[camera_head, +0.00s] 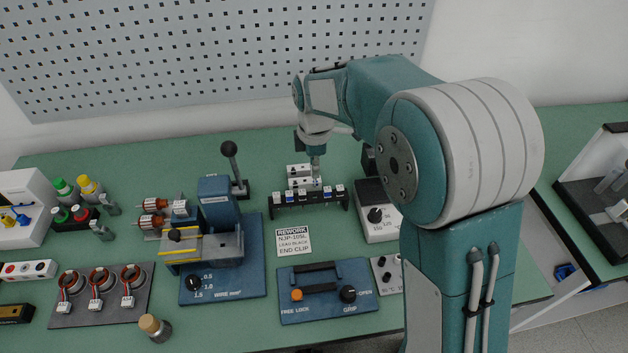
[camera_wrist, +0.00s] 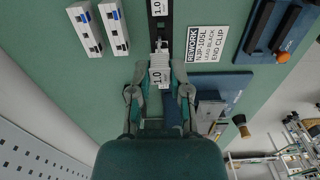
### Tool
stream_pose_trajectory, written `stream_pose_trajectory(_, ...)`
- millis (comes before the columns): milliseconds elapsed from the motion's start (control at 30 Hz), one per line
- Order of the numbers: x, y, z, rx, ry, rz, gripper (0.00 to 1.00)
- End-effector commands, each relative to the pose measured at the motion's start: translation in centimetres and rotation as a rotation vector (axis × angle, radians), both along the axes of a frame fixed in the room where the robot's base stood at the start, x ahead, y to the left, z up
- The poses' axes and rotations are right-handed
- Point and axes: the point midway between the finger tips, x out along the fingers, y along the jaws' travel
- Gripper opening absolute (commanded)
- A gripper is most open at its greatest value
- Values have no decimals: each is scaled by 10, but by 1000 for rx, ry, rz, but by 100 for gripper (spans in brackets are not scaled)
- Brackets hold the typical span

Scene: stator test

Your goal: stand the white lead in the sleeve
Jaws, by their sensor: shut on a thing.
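The black rack (camera_wrist: 167,15) runs up from the fingertips in the wrist view. I cannot make out the sleeve with certainty.
Two white blocks (camera_head: 297,170) stand behind the rack. A rework card (camera_head: 293,241) reads lead black, end clip. A blue crimping press (camera_head: 219,210) with a lever stands left, a blue grip fixture (camera_head: 330,306) in front, and a white dial box (camera_head: 378,222) right. Stators (camera_head: 98,282) sit far left.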

Motion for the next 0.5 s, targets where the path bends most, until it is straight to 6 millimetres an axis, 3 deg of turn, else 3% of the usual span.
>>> stream_pose_trajectory(167,0,0,19,0,0,0,0)
stream_pose_trajectory(500,0,-1,20,0,1,0,0)
